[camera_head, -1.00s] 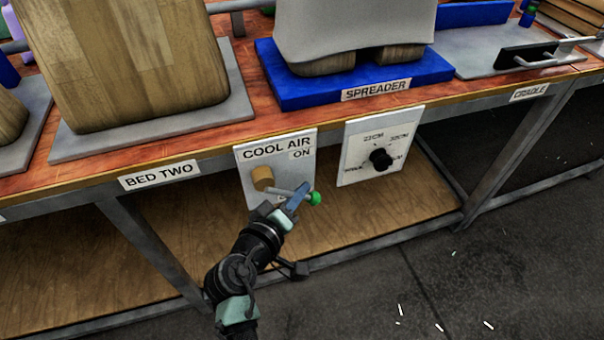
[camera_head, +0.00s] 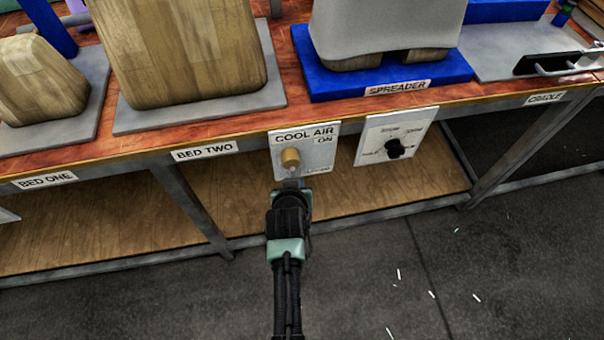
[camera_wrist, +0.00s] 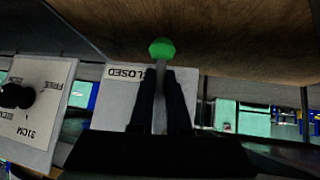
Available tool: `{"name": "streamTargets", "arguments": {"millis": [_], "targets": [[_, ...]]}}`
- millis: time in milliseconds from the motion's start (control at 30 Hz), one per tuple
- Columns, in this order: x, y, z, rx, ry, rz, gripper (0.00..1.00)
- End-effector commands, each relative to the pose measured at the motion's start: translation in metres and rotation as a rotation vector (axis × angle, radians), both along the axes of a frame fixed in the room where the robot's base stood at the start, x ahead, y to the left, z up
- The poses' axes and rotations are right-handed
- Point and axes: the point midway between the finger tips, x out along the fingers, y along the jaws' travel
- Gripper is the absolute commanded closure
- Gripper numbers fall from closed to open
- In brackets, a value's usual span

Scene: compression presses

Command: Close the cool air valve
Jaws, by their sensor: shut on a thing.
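The cool air valve is a white plate (camera_head: 327,151) marked COOL AIR and ON, with a brass hub (camera_head: 290,158) and a lever with a green knob. My gripper (camera_head: 291,184) is just below the hub and hides most of the lever in the head view. In the upside-down wrist view, my gripper (camera_wrist: 162,75) is shut on the grey lever (camera_wrist: 160,92), and the green knob (camera_wrist: 162,48) sticks out beyond the fingertips. The lever points about straight down, beside the CLOSED label (camera_wrist: 125,74).
A dial plate (camera_head: 415,128) with a black knob (camera_head: 395,149) is right of the valve. The bench edge with the BED TWO label (camera_head: 204,151) runs above, and a wooden lower shelf (camera_head: 225,205) lies behind.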

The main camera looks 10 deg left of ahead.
Motion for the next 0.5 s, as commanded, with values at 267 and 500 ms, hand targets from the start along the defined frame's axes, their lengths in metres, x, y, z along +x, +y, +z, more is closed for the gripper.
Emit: {"name": "streamTargets", "arguments": {"millis": [267, 500], "targets": [[-0.0023, 0.0063, 0.0001, 0.084, 0.028, 0.001, 1.00], [-0.0026, 0.0080, -0.0008, 0.102, 0.033, 0.001, 1.00]]}}
